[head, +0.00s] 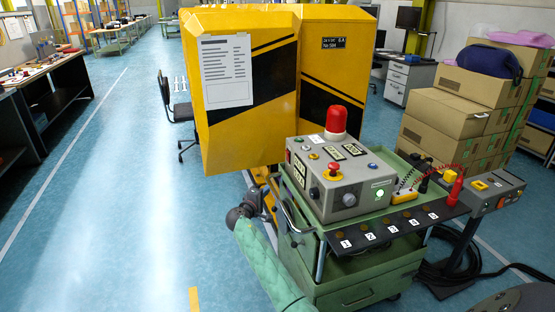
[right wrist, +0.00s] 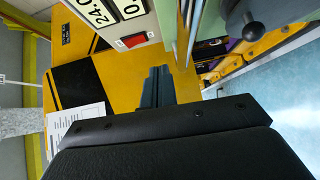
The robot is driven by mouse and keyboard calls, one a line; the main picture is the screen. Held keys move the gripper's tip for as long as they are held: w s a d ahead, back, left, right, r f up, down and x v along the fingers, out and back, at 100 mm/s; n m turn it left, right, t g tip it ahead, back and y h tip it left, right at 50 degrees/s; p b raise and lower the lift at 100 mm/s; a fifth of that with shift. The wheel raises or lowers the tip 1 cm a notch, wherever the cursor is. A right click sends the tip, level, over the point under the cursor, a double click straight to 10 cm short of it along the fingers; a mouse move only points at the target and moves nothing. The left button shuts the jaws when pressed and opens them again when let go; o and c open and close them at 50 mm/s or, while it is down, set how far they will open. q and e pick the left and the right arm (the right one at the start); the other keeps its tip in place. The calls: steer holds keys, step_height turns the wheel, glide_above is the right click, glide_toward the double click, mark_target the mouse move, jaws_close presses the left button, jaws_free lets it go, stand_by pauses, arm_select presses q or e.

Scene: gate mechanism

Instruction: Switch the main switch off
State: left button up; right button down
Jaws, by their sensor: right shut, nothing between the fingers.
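The grey control box (head: 345,185) stands on the green cart with a red beacon (head: 336,122) on top. A small red switch (head: 288,156) sits on its left side face. It also shows in the right wrist view (right wrist: 134,40), beside number displays (right wrist: 103,12). I cannot tell its position. My right gripper (head: 263,207) is left of the cart, below the box. In the right wrist view its fingers (right wrist: 158,88) are together and empty, apart from the switch in the picture. My left gripper is not in view.
The yellow cabinet (head: 228,125) stands behind the cart. A curved rail is on the cart's left side. A dark ball-ended lever (right wrist: 253,29) shows at upper right in the right wrist view. Cardboard boxes (head: 450,110) are stacked right. The floor (head: 120,210) at left is clear.

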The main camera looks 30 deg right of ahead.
mark_target(287, 156)
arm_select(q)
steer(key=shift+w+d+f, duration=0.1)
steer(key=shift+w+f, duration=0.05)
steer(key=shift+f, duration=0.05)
arm_select(e)
steer(key=w+d+r+n+t+h, duration=0.1)
steer(key=w+r, duration=0.4)
steer(key=shift+w+d, duration=0.3)
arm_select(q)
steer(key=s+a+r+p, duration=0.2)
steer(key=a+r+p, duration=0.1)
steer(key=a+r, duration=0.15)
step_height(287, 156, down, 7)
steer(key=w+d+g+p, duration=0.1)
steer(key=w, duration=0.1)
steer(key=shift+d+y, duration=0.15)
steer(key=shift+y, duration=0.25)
arm_select(e)
steer(key=x, duration=0.4)
steer(key=s+d+x, duration=0.1)
steer(key=x, duration=0.3)
steer(key=s+x, duration=0.1)
steer(key=x, duration=0.3)
steer(key=shift+d+r, duration=0.25)
steer(key=shift+d, duration=0.35)
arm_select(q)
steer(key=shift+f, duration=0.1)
